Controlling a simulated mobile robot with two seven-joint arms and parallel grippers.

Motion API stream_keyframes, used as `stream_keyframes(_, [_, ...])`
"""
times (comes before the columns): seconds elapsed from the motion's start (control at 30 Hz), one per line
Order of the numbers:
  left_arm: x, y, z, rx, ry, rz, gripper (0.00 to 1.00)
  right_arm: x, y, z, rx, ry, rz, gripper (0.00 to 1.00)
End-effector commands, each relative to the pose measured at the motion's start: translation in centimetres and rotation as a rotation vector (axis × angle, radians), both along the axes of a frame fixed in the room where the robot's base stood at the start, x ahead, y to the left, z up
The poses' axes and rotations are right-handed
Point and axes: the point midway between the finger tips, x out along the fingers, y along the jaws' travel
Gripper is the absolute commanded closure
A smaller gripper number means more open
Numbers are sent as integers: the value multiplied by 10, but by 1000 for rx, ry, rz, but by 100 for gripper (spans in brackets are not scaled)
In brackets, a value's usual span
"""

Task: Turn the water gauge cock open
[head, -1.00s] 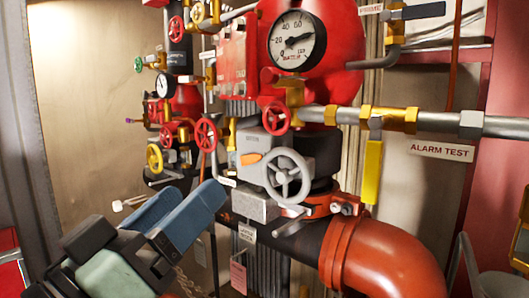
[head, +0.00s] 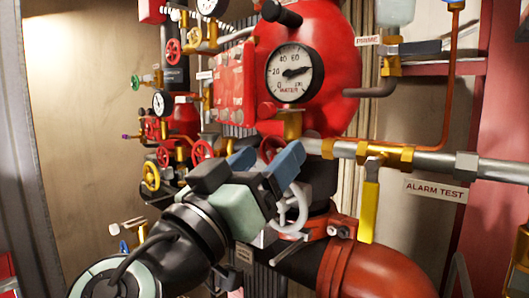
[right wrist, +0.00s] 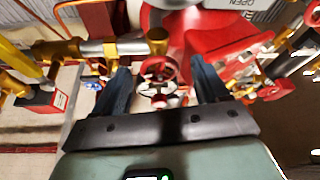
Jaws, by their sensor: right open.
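The water gauge (head: 290,74) is a round white dial marked WATER on the red vessel in the head view. Below it a brass fitting (head: 292,122) carries a red handwheel (head: 271,147), which looks like the gauge cock. My right gripper (head: 266,155) is open in front of this wheel and partly hides it. In the right wrist view a red handwheel (right wrist: 158,69) shows between the two spread blue fingers of the gripper (right wrist: 161,72). I cannot tell whether a finger touches it. My left gripper is not in view.
A steel pipe with brass fittings (head: 400,156) runs right from the wheel. A yellow lever (head: 369,208) hangs below it near the ALARM TEST label (head: 435,189). More handwheels (head: 152,176) stand at left.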

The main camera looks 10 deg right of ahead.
Motion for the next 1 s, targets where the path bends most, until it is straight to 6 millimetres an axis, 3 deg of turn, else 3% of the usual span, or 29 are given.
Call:
stream_keyframes(0.3, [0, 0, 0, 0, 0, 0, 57, 2, -2, 0, -1, 1, 1, 26])
stream_keyframes(0.47, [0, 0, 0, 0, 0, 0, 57, 2, -2, 0, 0, 2, 0, 78])
stream_keyframes(0.5, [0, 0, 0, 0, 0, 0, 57, 2, -2, 0, 0, 2, 0, 83])
stream_keyframes(1.0, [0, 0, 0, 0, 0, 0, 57, 0, -3, 1, -76, 101, 0, 82])
